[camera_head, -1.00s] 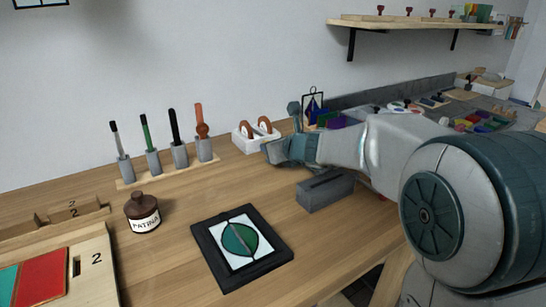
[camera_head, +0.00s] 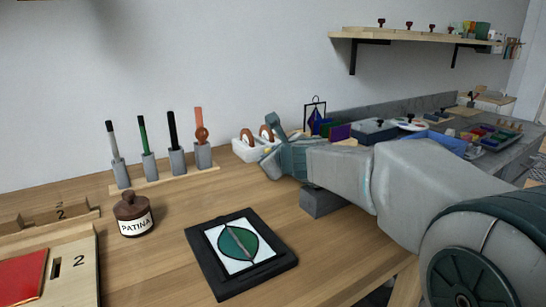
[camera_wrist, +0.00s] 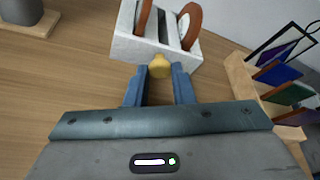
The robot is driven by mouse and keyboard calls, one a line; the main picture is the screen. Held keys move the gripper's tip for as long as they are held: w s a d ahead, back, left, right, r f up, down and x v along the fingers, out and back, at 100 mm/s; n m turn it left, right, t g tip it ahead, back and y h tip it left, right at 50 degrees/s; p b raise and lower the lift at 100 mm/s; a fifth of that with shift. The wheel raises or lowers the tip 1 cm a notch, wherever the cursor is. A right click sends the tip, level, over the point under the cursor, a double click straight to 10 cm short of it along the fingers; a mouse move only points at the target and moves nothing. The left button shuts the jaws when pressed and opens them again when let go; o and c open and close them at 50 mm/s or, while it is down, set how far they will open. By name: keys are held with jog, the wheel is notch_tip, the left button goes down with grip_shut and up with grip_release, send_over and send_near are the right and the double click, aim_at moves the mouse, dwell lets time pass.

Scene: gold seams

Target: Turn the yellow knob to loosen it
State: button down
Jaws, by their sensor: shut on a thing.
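The yellow knob (camera_wrist: 159,67) is a small rounded piece on the near face of a white block (camera_wrist: 195,57). The block holds copper-coloured rings in slots, and it also stands at the back of the bench in the head view (camera_head: 243,150). My gripper (camera_wrist: 160,72) has its two blue fingers on either side of the knob and is shut on it. In the head view my gripper (camera_head: 270,157) reaches the block's near right side and hides part of it. Any turn of the knob cannot be told.
A grey slotted block (camera_head: 322,203) stands under my forearm. A rack of coloured panels (camera_wrist: 245,80) stands right of the gripper. A tool stand (camera_head: 165,180), a patina jar (camera_head: 133,215) and a dark-framed panel (camera_head: 275,272) lie to the left. Bare bench lies between.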

jog(key=c, duration=1.2)
grip_release()
jog(key=shift+c, duration=0.2)
